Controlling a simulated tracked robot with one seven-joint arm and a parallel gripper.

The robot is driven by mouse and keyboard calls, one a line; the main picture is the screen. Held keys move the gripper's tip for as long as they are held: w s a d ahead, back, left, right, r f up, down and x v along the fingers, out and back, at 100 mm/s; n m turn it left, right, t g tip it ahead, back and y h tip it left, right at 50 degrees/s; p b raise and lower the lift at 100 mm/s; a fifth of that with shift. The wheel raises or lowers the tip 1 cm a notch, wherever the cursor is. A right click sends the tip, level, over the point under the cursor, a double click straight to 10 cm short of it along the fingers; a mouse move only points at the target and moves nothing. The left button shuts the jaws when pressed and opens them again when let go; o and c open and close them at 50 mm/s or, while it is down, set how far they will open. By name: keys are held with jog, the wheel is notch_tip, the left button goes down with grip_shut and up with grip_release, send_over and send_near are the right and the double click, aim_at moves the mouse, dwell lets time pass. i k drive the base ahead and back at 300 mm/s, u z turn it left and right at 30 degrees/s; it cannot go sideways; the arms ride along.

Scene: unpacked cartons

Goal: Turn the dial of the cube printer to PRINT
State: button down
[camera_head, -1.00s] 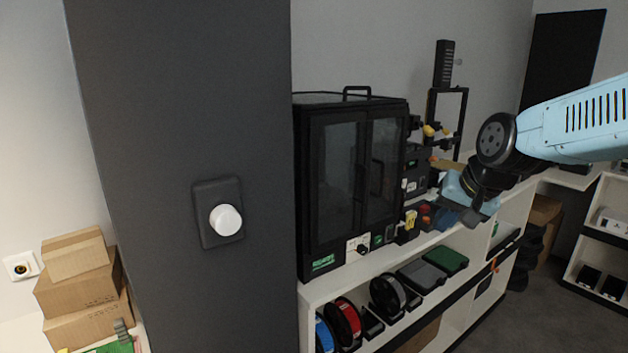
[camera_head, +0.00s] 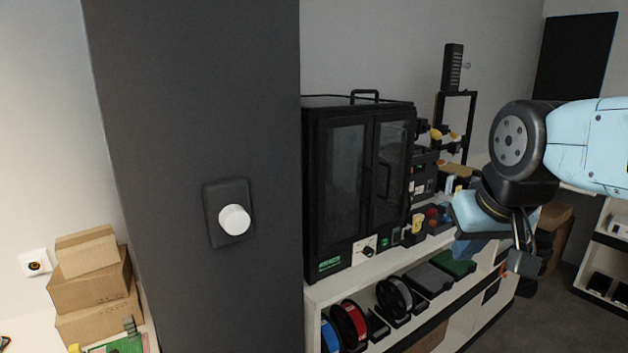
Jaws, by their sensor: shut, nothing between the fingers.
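The cube printer (camera_head: 352,195) is a black cabinet with two glass doors and a top handle, standing on a white shelf unit right of the dark pillar. Its dial (camera_head: 368,251) is a small black knob on a white plate, low on the front, right of a green label. The plate's lettering is too small to read. My gripper (camera_head: 518,262) is at the right, clear of the printer and dial, pointing down. It is shut and empty.
A dark pillar (camera_head: 190,120) with a white round knob (camera_head: 234,219) stands left of the printer. Spools (camera_head: 350,325) sit on the shelf below. Small colored items (camera_head: 432,217) and a tall black stand (camera_head: 453,110) are right of the printer. Cartons (camera_head: 90,280) are at the left.

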aim_at(368, 251)
jog(key=z, duration=1.2)
jog(key=k, duration=0.7)
jog(key=u, duration=0.55)
